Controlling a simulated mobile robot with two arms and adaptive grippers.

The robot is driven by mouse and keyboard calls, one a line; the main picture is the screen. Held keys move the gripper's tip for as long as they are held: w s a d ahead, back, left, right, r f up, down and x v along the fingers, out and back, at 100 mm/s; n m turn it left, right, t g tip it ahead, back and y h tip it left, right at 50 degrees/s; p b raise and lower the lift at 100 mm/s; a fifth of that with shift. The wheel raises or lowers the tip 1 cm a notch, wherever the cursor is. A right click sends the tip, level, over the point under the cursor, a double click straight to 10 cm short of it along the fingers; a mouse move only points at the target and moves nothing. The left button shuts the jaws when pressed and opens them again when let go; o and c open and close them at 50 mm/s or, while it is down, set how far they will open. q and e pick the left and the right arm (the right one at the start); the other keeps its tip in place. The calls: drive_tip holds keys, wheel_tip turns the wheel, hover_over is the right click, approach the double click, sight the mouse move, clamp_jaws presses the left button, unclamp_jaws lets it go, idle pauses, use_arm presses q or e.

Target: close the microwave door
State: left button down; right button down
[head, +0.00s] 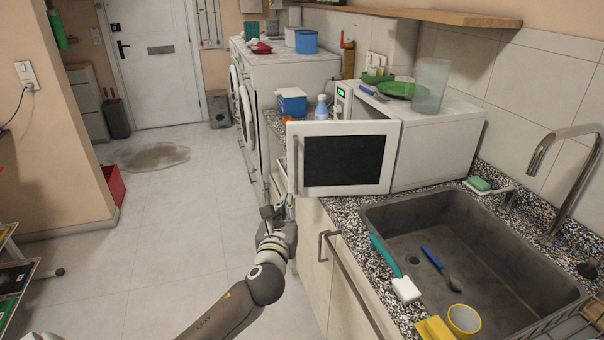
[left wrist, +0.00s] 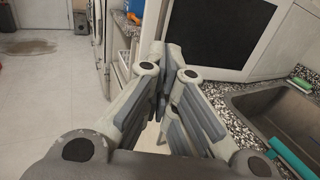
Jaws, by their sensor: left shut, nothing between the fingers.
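The white microwave (head: 432,158) stands on the speckled counter, its green-lit control panel facing left. Its door (head: 395,150), white with a dark window, is swung open and faces me, with a grey vertical handle on its left edge. The door also shows at the top of the left wrist view (left wrist: 265,45). My left gripper (head: 272,210) is below and left of the door's lower left corner. In the left wrist view its fingers (left wrist: 172,80) are together and empty; I cannot tell whether they touch the door. My right gripper is out of view.
A grey sink (head: 460,235) with a faucet is right of the door. A green plate (head: 403,90) and a clear cup (head: 431,85) stand on the microwave. A blue box (head: 292,103) and bottle are behind the door.

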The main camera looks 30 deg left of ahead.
sight(296, 172)
use_arm(q)
drive_tip(key=p+x, duration=0.1)
drive_tip(key=x, duration=1.2)
drive_tip(key=shift+w+r, duration=0.1)
drive_tip(key=shift+a, duration=0.1)
